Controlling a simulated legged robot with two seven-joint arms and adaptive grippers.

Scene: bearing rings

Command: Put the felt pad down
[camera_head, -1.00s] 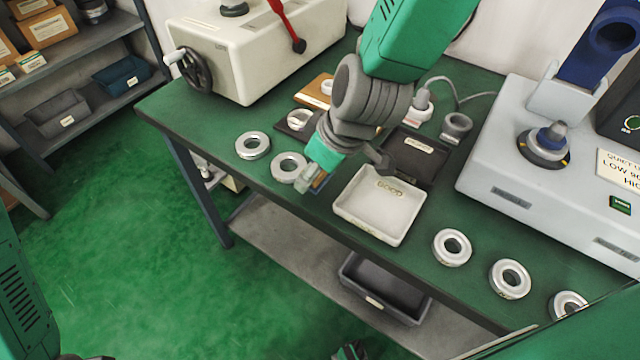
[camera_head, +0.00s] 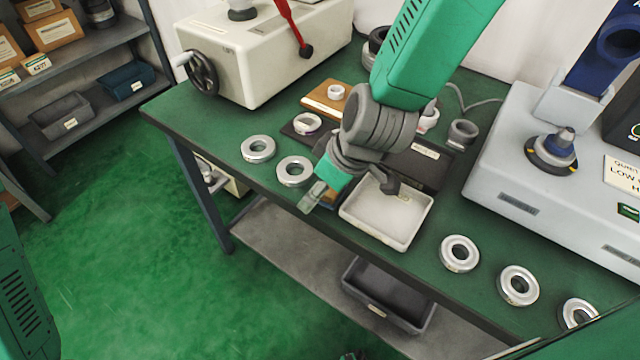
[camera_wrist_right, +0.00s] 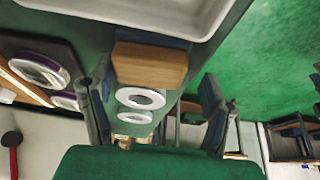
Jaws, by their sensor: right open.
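The felt pad looks to be the small wood-backed block with a dark blue layer (camera_wrist_right: 150,62) in the right wrist view. It appears to rest on the green bench beside the white tray. In the head view only a brown and blue sliver of it (camera_head: 331,197) shows behind my gripper. My right gripper (camera_head: 311,199) is open at the bench's front edge, left of the tray. In the right wrist view its fingers (camera_wrist_right: 155,110) stand wide apart, with the block beyond them and nothing visibly held. My left gripper is not in view.
The white tray (camera_head: 372,234) lies just right of the gripper, with a dark tray (camera_head: 432,172) behind it. Metal rings (camera_head: 295,171) lie on the left, and more rings (camera_head: 460,253) on the right. A grey machine (camera_head: 500,170) fills the right back.

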